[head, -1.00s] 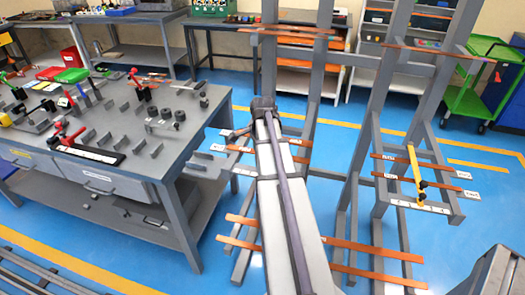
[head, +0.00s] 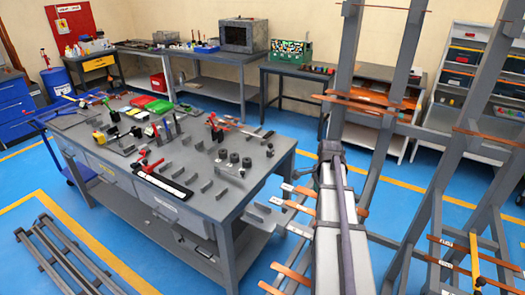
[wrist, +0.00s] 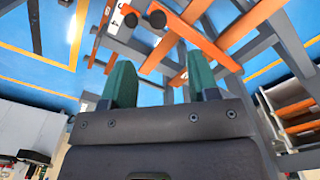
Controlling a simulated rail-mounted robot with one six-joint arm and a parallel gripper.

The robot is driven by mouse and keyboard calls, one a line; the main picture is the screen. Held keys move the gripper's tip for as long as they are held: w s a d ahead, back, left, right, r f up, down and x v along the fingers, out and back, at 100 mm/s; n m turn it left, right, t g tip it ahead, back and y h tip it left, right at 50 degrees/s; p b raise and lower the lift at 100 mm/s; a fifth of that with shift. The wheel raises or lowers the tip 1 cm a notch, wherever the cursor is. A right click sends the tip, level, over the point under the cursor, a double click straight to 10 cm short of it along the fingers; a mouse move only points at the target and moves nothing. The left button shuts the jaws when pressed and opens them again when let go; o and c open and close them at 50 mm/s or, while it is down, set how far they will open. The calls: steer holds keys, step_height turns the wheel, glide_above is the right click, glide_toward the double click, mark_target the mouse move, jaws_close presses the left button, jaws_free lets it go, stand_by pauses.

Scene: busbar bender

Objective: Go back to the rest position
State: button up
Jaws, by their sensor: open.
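My gripper (wrist: 160,85) shows in the wrist view with its two green fingers apart and nothing between them. Beyond the fingers are orange-brown copper bars (wrist: 187,35) on a grey rack, and two round black knobs. In the head view my arm stands in front of the grey rack (head: 440,190), and my gripper cannot be made out there. Copper bars (head: 375,98) lie across the rack's arms at several heights.
A grey workbench (head: 215,205) with clamps and bending tools stands left of my arm. Grey rails (head: 65,258) lie on the floor at the lower left. Back tables carry a green crate (head: 291,50) and a dark oven (head: 243,36). Blue floor is clear between bench and rails.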

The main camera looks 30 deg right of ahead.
steer(key=s+a+n, duration=0.3)
steer(key=a+n, duration=0.7)
steer(key=a, duration=0.7)
steer(key=s+a+n, duration=0.2)
steer(key=a+n, duration=0.8)
steer(key=a, duration=0.7)
steer(key=shift+s+a+n, duration=0.35)
steer(key=shift+s+n, duration=0.05)
